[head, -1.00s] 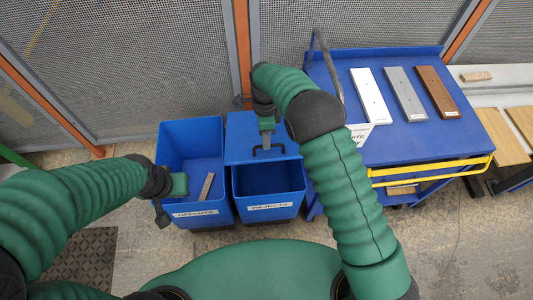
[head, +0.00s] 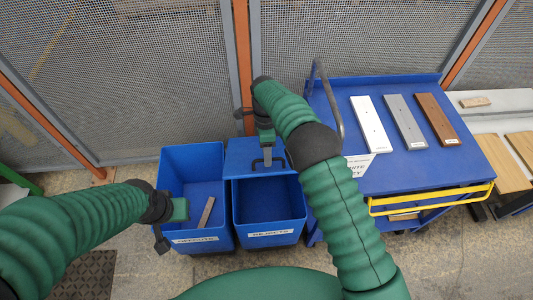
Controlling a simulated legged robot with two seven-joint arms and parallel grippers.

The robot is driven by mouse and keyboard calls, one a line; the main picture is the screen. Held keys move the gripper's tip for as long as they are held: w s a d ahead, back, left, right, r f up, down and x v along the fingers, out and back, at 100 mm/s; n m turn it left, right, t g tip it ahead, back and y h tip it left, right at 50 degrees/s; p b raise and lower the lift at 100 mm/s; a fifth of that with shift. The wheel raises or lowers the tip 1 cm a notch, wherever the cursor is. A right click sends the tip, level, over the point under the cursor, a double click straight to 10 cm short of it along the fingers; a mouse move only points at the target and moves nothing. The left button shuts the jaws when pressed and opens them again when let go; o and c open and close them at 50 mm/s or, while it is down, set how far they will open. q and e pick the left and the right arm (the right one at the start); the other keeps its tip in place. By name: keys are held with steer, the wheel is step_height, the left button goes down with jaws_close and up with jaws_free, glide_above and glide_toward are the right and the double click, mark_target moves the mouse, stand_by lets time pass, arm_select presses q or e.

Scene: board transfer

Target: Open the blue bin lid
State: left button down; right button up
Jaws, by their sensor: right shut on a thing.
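The right blue bin (head: 270,212) has its blue lid (head: 240,152) set back toward the fence, so the front part of its dark inside shows. The lid has a dark handle near its front edge. My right gripper (head: 267,158) is shut on the lid handle (head: 257,163). My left gripper (head: 184,209) is over the left side of the left blue bin (head: 205,155). My view does not show clearly whether its jaws are open or shut.
The left bin is open, with a small board (head: 206,211) inside. A blue cart (head: 425,165) to the right holds white, grey and brown boards, with a white sign at its left edge. A mesh fence (head: 175,70) stands behind. A pale bench (head: 500,110) is at far right.

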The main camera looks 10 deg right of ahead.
steer(key=shift+s+r, duration=0.15)
steer(key=shift+r, duration=0.1)
steer(key=shift+a+f, duration=0.1)
stand_by(0.4)
steer(key=p+v, duration=0.4)
steer(key=v, duration=1.2)
steer(key=shift+r, duration=0.4)
